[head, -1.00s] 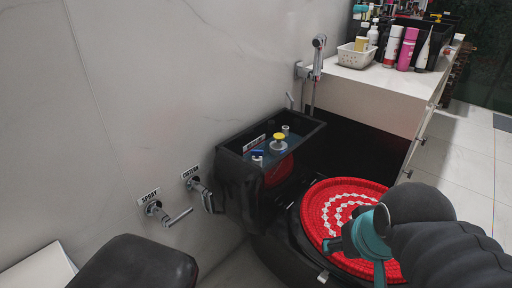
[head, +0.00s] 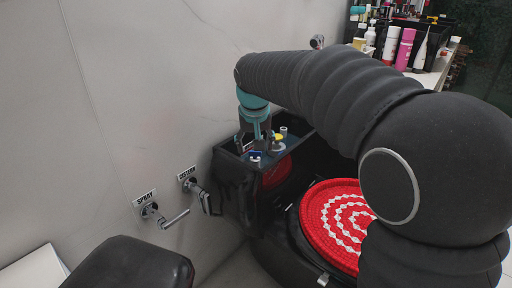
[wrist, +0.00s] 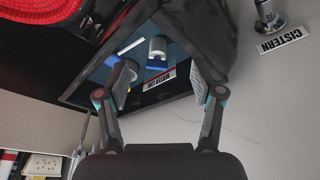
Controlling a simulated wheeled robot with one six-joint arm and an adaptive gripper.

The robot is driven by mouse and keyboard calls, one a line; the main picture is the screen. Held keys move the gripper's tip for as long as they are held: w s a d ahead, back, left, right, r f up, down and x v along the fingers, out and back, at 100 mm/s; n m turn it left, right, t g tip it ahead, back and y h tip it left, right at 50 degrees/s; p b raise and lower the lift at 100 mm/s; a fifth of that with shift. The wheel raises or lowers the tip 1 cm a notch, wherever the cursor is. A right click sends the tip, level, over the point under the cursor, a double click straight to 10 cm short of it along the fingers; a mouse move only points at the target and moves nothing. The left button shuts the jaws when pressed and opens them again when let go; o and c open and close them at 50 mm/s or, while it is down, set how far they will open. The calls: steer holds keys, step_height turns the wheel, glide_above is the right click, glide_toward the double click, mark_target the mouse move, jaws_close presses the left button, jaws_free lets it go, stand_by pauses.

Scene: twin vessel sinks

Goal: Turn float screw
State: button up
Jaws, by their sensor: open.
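The open black cistern (head: 228,165) stands against the wall with blue water inside. A white fitting with a blue part (head: 256,160) rises near its front left; a similar fitting shows in the wrist view (wrist: 157,50). A yellow-topped knob (head: 280,139) is partly hidden behind my gripper. I cannot tell for sure which fitting is the float screw. My gripper (head: 258,140) points down over the cistern, open and empty. In the wrist view its spread fingers (wrist: 160,88) frame the fittings and a small label (wrist: 160,78); I see no clear contact.
The red-and-white toilet lid cover (head: 335,220) lies right of the cistern. Two wall valves, labelled CISTERN (head: 188,174) and SPRAY (head: 146,198), are at the left. A counter (head: 437,75) with bottles stands behind. My arm hides much of the right side.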

steer(key=w+r+m+t, duration=0.1)
steer(key=w+r+m, duration=0.15)
steer(key=r, duration=0.35)
steer(key=b, duration=0.1)
glide_toward(255, 154)
steer(key=x, duration=0.8)
steer(key=shift+w, duration=0.45)
steer(key=c, duration=1.1)
